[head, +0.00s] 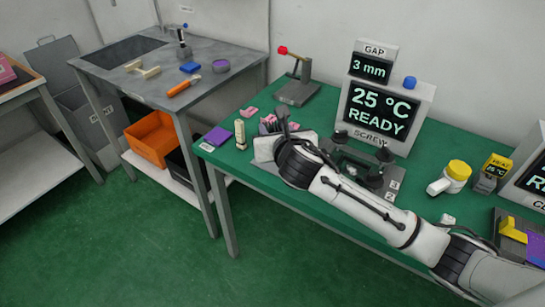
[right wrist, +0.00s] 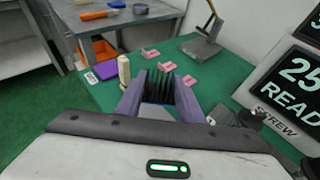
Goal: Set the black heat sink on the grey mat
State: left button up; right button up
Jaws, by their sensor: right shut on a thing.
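The black heat sink (right wrist: 172,86), a block with upright fins, is between the purple fingers of my right gripper (right wrist: 161,98) in the right wrist view. The gripper is shut on it, over the left part of the green table. In the head view my right gripper (head: 277,126) hides most of the heat sink. I cannot tell whether its underside touches the table. My left gripper is not in view.
Pink pieces (right wrist: 150,53), a cream post (right wrist: 124,69) and a purple card (head: 218,136) lie near the gripper. A red-knobbed lever fixture (head: 298,90) and the screw display (head: 386,112) stand behind. The bench also holds an orange-handled tool (head: 184,87). A floor gap separates bench and table.

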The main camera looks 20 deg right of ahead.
notch_tip(320, 180, down, 9)
jog(key=shift+r+b, duration=0.1)
jog(key=shift+b, duration=0.55)
jog(key=shift+r, duration=0.1)
jog(key=o, duration=1.1)
jog(key=shift+c, duration=0.2)
jog(key=shift+s+a+r, duration=0.1)
jog(key=shift+s, duration=0.15)
jog(key=p+v, duration=0.1)
jog(key=v, duration=1)
jog(key=shift+s, duration=0.25)
jog(key=shift+r, duration=0.1)
